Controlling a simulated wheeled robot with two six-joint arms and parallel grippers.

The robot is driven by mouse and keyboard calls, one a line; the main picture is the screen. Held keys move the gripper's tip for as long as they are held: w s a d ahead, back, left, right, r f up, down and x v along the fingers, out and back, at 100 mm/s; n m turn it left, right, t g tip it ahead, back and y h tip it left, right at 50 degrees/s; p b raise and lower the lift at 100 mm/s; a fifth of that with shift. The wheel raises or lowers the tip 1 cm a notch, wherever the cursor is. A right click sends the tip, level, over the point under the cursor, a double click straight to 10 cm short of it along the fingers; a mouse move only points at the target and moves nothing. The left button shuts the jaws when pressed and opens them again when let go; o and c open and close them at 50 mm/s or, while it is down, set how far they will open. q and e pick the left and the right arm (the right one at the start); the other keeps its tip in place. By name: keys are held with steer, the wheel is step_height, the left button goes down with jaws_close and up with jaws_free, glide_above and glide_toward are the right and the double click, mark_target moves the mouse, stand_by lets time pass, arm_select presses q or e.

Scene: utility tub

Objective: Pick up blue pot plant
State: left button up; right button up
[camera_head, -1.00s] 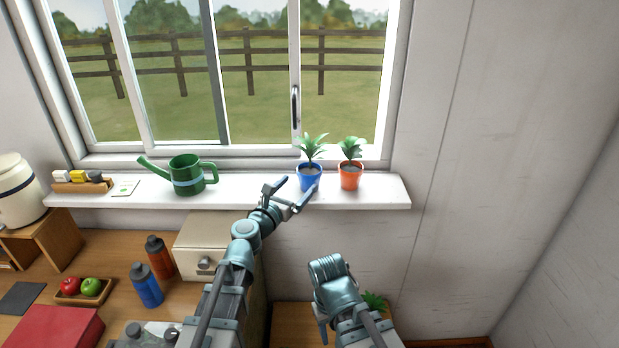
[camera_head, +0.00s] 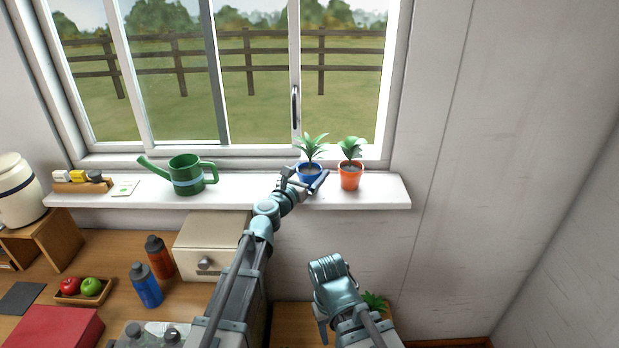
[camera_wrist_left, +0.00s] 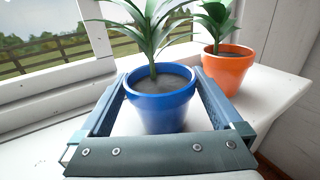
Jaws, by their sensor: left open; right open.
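The blue pot plant (camera_head: 309,172) stands upright on the windowsill, with green leaves above its rim. In the left wrist view the blue pot (camera_wrist_left: 162,107) sits between the two fingers of my left gripper (camera_wrist_left: 160,100). In the head view my left gripper (camera_head: 304,180) is at the pot, with one finger on each side. It is open, and a gap shows between the left finger and the pot; contact on the right is hard to tell. My right gripper (camera_head: 324,335) is low, in front of the wall below the sill; its fingers are mostly hidden.
An orange pot plant (camera_head: 350,177) stands close to the right of the blue one, also in the left wrist view (camera_wrist_left: 229,70). A green watering can (camera_head: 187,175) is further left on the sill (camera_head: 250,190). The window frame is behind. Another plant (camera_head: 374,301) is below.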

arm_select(q)
steer(key=c, duration=1.3)
steer(key=shift+r, duration=0.15)
